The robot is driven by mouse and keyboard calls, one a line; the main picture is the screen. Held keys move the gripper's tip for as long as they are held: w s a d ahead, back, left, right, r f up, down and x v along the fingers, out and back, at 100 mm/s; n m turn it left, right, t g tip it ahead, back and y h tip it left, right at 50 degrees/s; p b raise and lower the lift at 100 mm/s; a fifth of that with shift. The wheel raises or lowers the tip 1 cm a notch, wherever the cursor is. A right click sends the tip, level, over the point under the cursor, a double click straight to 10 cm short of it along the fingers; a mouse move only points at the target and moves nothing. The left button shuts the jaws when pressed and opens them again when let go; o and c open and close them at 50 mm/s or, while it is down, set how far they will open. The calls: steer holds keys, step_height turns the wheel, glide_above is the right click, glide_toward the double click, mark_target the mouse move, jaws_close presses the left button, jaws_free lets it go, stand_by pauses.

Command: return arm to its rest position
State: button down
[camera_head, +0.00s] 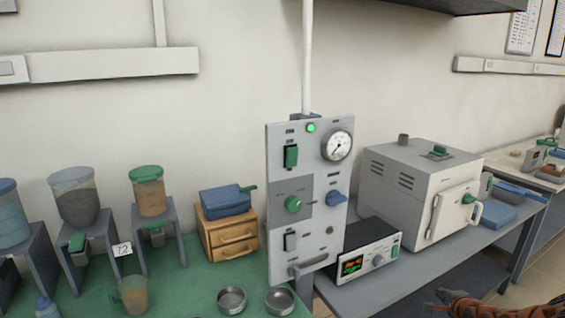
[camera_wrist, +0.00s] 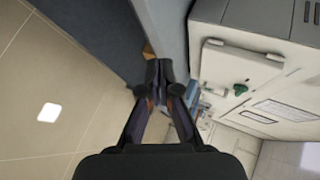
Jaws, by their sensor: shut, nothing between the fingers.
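My gripper (camera_wrist: 158,72) shows in the wrist view with its two dark fingers drawn together at the tips and nothing between them. It is apart from the furniture. The wrist view looks along a tiled floor, with the front of a furnace at the right.
A controller box (camera_head: 360,265) with a lit display sits beside the furnace. A control panel (camera_head: 284,235) with a gauge stands left of it. A green bench (camera_head: 185,290) holds metal dishes, a beaker and containers on stands. The tiled floor (camera_wrist: 50,75) is clear at left.

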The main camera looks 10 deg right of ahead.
steer(key=s+a+r+n+g+y, duration=0.25)
steer(key=a+r+n, duration=0.25)
steer(key=a, duration=0.8)
steer(key=s+a+r+n+g+y, duration=0.1)
steer(key=a+r+n+g, duration=0.4)
steer(key=a, duration=0.9)
steer(key=s+a+r+n+g, duration=0.2)
steer(key=s+a, duration=0.3)
steer(key=s, duration=0.6)
steer(key=s+a+r+n+g, duration=0.2)
steer(key=s+a, duration=0.4)
steer(key=s, duration=0.5)
steer(key=s+a+r+n+g, duration=0.2)
steer(key=s+a+n, duration=0.3)
steer(key=s, duration=0.6)
steer(key=shift+a+r+n, duration=0.35)
steer(key=shift+r+n, duration=0.25)
steer(key=shift+r, duration=0.1)
